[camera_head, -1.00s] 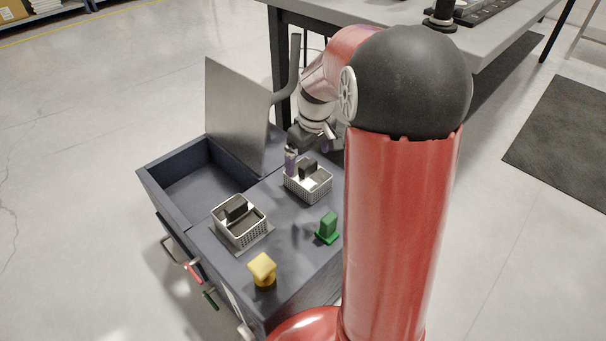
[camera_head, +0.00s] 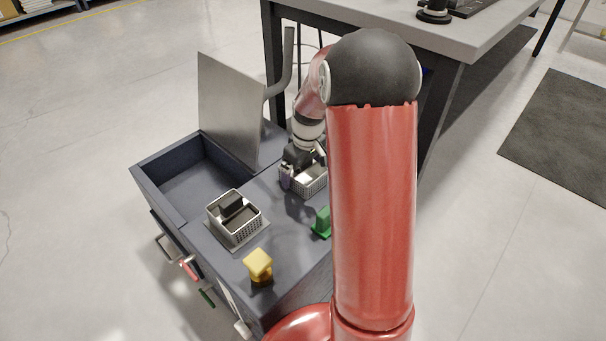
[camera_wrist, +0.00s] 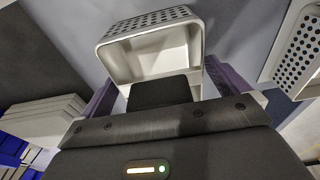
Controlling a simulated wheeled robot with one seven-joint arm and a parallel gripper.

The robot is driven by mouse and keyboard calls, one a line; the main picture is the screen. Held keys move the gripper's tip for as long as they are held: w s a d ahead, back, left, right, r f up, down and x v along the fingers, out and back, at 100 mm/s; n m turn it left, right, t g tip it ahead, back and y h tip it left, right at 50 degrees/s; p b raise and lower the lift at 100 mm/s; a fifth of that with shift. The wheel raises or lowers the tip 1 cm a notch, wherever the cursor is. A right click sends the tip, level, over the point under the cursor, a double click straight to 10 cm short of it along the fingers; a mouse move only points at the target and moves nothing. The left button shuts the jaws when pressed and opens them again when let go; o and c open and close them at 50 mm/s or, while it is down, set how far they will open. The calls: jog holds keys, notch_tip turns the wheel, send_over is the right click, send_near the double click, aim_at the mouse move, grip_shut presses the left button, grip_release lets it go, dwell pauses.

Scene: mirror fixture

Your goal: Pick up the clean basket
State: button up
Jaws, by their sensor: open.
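A pale grey perforated basket (camera_head: 312,186) sits on the dark cabinet top at the right. In the wrist view this basket (camera_wrist: 150,45) has a bare, clean-looking cream inside and a dark block (camera_wrist: 160,91) at its near side. My gripper (camera_head: 300,172) is down at this basket. Its purple fingers (camera_wrist: 165,88) are apart, one on each side of the dark block; I cannot tell whether they touch it. A second perforated basket (camera_head: 250,232) stands to the left, with a dark block and a darker, brownish inside. It seems to be at the right edge of the wrist view (camera_wrist: 296,62).
A green block (camera_head: 322,222) and a yellow knob-like piece (camera_head: 258,265) stand on the cabinet top. An open dark compartment (camera_head: 180,182) lies at the left, with an upright metal panel (camera_head: 228,112) behind. A grey table (camera_head: 480,35) stands behind my arm.

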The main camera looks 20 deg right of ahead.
jog(key=shift+c, duration=0.3)
jog(key=c, duration=0.9)
jog(key=shift+c, duration=0.2)
